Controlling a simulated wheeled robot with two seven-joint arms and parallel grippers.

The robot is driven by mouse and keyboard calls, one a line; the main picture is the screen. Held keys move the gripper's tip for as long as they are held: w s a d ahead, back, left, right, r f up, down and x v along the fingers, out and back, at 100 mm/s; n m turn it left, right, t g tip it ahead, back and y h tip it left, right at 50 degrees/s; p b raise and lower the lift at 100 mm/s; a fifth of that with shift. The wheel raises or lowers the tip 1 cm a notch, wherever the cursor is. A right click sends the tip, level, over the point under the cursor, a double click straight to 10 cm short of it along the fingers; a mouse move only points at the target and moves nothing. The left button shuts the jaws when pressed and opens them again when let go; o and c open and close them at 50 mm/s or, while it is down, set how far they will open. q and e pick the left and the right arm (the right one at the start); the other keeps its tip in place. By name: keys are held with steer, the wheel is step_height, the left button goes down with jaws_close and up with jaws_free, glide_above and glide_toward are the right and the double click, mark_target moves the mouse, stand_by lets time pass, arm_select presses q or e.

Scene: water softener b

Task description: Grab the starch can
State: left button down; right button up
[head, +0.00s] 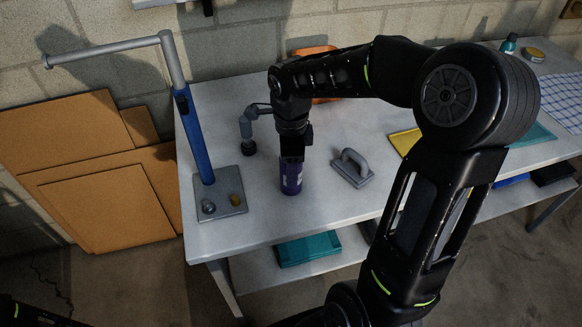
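A small purple can (291,182), which looks like the starch can, stands upright on the white table near its front edge. My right gripper (292,158) points straight down at the top of the can and hides its upper end. I cannot tell whether the fingers are around the can, touching it or just above it, or whether they are open or shut. My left gripper is not in view; only a dark piece of my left arm shows at the bottom left corner.
A blue post with a grey bar stands on a metal plate (219,207) left of the can. A grey trowel-like tool (352,169) lies to the right. A grey bent fixture (247,126) and an orange object (318,50) are behind. A teal box (308,249) sits on the lower shelf.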

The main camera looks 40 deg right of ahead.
jaws_close()
stand_by(0.3)
step_height(320, 180, up, 10)
steer(key=shift+r+b, duration=0.1)
steer(key=shift+b, duration=0.4)
